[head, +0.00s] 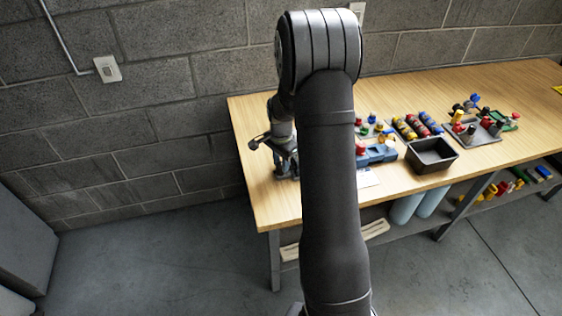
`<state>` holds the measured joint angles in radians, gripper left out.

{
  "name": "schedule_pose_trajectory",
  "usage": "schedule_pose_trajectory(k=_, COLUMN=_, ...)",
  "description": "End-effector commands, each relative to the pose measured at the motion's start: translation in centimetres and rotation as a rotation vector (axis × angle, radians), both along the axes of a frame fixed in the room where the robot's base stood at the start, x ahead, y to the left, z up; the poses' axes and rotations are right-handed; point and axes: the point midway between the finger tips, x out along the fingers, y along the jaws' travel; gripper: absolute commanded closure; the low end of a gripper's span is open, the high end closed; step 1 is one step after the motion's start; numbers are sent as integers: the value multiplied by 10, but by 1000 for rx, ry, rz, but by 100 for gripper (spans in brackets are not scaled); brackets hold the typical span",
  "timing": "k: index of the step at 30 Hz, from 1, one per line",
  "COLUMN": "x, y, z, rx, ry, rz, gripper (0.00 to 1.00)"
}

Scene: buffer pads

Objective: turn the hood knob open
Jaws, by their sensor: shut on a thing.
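My gripper (287,168) is low over the left end of the wooden workbench, pointing down. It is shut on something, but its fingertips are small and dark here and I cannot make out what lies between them. I cannot pick out the hood knob in the head view. My own arm crosses the middle of the picture and hides part of the bench beside the gripper.
Right of my arm on the workbench (258,193) are a blue fixture (378,153), a black open bin (431,155), a row of coloured parts (412,127) and a grey board with coloured valves (472,130). A block wall stands behind. The bench's left front corner is clear.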

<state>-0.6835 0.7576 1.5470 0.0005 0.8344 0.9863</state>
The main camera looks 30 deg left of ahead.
Motion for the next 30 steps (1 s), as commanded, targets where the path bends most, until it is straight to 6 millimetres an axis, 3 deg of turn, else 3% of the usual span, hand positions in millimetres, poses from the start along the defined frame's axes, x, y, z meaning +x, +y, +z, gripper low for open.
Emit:
schedule_pose_trajectory(k=7, x=0, y=0, z=0, rx=0, ry=1, rz=112, gripper=94)
schedule_pose_trajectory(k=16, x=0, y=0, z=0, rx=0, ry=2, rz=122, gripper=94)
schedule_pose_trajectory(k=17, x=0, y=0, z=0, rx=0, ry=2, rz=122, gripper=66)
schedule_pose_trajectory(k=19, x=0, y=0, z=0, rx=0, ry=2, rz=122, gripper=52)
schedule_pose_trajectory(k=30, x=0, y=1, z=4, rx=1, ry=0, rz=122, gripper=50)
